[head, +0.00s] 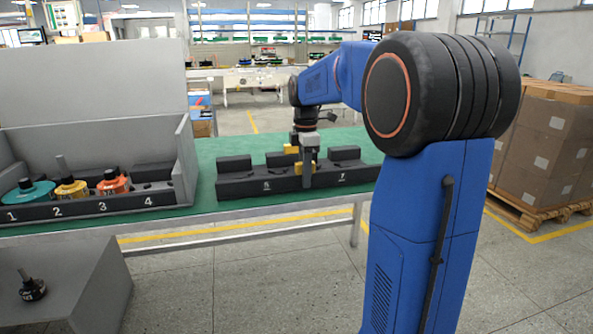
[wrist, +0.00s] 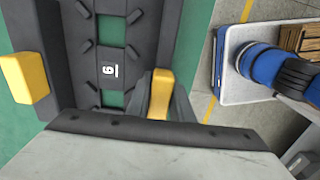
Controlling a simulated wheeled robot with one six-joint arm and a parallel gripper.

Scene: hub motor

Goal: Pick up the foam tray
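The foam tray (head: 235,187) is a long black block with raised parts and white numbers. It lies on the green table, right of the grey bin. My gripper (head: 299,159) is down at its middle, with one yellow fingertip at the front side and the other toward the back. In the wrist view the tray (wrist: 148,38) shows a slot marked 6 with green through its openings. My gripper (wrist: 93,88) has its fingertips wide apart across the tray, the left one partly over green table. I cannot tell whether either fingertip touches the tray.
A grey bin (head: 95,214) with numbered places holds teal, yellow and orange parts at the left. A grey box (head: 85,285) with a small dark motor part (head: 32,289) stands below. Stacked cartons (head: 548,150) stand on a pallet at the right. The green table (head: 215,152) is clear behind the tray.

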